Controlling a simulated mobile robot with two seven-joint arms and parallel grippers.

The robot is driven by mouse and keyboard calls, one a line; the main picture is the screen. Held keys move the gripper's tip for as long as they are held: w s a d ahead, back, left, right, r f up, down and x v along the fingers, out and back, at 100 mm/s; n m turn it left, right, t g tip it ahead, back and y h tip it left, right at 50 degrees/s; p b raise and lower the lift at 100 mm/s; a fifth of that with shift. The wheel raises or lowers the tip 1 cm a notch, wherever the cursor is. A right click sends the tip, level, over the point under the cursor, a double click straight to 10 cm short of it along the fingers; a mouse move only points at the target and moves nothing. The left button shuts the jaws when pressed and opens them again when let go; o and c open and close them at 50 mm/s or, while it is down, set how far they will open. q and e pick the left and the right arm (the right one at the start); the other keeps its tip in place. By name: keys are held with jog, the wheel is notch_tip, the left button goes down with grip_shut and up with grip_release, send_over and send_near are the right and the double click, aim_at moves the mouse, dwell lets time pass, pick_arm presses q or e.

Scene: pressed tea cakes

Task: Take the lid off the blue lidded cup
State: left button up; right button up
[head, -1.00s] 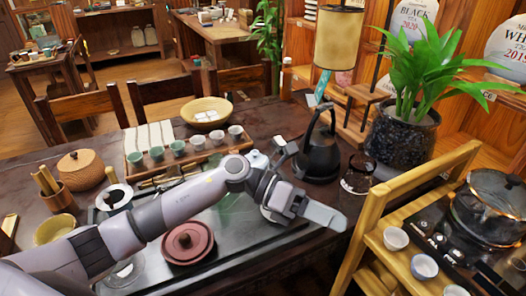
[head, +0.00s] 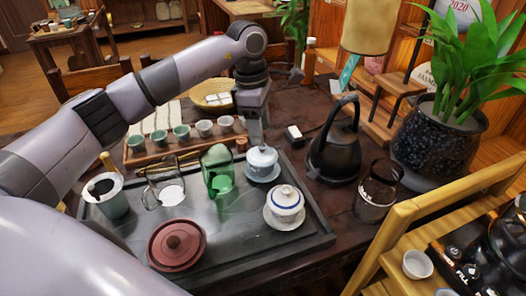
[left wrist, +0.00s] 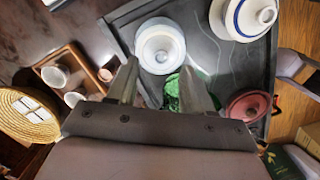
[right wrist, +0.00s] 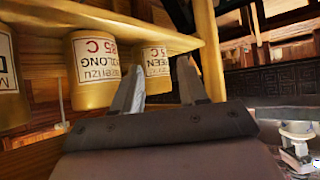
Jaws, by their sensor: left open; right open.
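A pale blue lidded cup (head: 262,158) stands on its saucer on the dark tea tray (head: 310,238), its lid on. A white lidded cup with a blue band (head: 286,202) stands nearer and to the right, also lidded. My left gripper (head: 257,138) points down just above and behind the pale blue cup, partly overlapping it in the head view. In the left wrist view the open fingers (left wrist: 158,72) are empty, with the pale blue cup (left wrist: 160,48) just beyond their tips. My right gripper (right wrist: 163,80) is open and empty; it is outside the head view.
A green glass pitcher (head: 218,178) stands close left of the pale blue cup. A red-brown lidded pot (head: 177,245) is at the tray's front. A black kettle (head: 338,145) stands to the right. Labelled canisters (right wrist: 97,65) sit near my right gripper.

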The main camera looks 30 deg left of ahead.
pick_arm(q)
jog(key=f, duration=0.4)
jog(key=shift+d+f, duration=0.15)
jog(key=shift+d, duration=0.1)
grip_shut()
notch_tip(320, 180, up, 20)
jog(key=shift+s, duration=0.15)
dwell(0.4)
